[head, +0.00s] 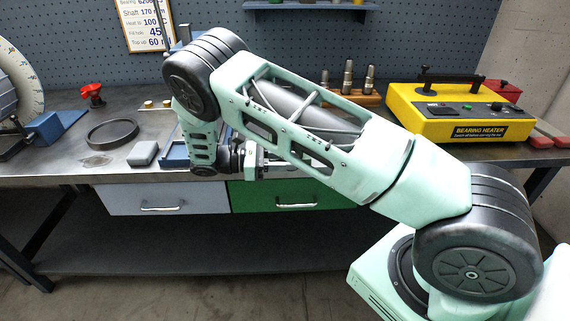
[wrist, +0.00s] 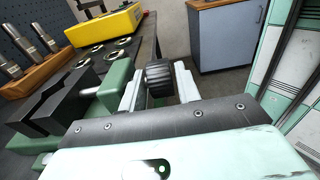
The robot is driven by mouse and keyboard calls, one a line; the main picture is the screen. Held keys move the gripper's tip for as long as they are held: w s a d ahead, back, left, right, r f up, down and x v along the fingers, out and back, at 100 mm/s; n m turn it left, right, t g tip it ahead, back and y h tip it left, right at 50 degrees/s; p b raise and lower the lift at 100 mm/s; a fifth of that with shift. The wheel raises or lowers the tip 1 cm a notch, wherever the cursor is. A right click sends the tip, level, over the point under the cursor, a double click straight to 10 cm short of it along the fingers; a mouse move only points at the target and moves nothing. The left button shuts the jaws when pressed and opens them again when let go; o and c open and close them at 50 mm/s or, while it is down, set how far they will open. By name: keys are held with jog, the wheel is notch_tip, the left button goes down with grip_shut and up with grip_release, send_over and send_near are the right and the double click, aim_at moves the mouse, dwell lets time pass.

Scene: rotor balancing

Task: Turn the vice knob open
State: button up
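The vice (wrist: 88,98) is green with dark jaws and shows at the left of the wrist view, a bright screw rod between its parts. Its black ribbed knob (wrist: 159,78) sits near the middle of that view. My gripper (wrist: 160,84) has one pale finger on each side of the knob. The fingers lie close along the knob's sides; I cannot tell whether they press on it or leave a small gap. In the head view my gripper (head: 252,160) is at the bench's front edge, and my arm hides most of the vice.
The yellow bearing heater (head: 455,112) stands at the right of the bench. Metal pins in a wooden block (wrist: 35,68) and several rings (wrist: 97,50) lie past the vice. A black ring (head: 112,132), grey block (head: 143,153) and red knob (head: 93,92) are at the left.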

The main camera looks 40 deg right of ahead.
notch_tip(320, 180, up, 9)
jog(key=shift+f+b, duration=0.1)
jog(key=shift+b, duration=0.3)
jog(key=shift+s+d+y+p, duration=0.15)
jog(key=shift+d+y+p, duration=0.15)
jog(key=shift+d, duration=0.05)
jog(key=d+y+p, duration=0.1)
jog(key=s+d+y+p, duration=0.1)
jog(key=y, duration=0.1)
jog(key=shift+s+d+r+n+t+y+p, duration=0.1)
jog(key=shift+s+r+n+t+y+p, duration=0.1)
jog(key=shift+s+n+t+y+p, duration=0.15)
notch_tip(320, 180, up, 9)
jog(key=w+a+t+y+p, duration=0.2)
jog(key=a+t+y+p, duration=0.1)
jog(key=t+y+p, duration=0.6)
jog(key=shift+y, duration=0.55)
jog(key=f, duration=0.8)
jog(key=f+p, duration=0.1)
jog(key=f, duration=0.8)
jog(key=shift+s+d+f, duration=0.1)
jog(key=shift+d, duration=0.1)
jog(key=c, duration=0.7)
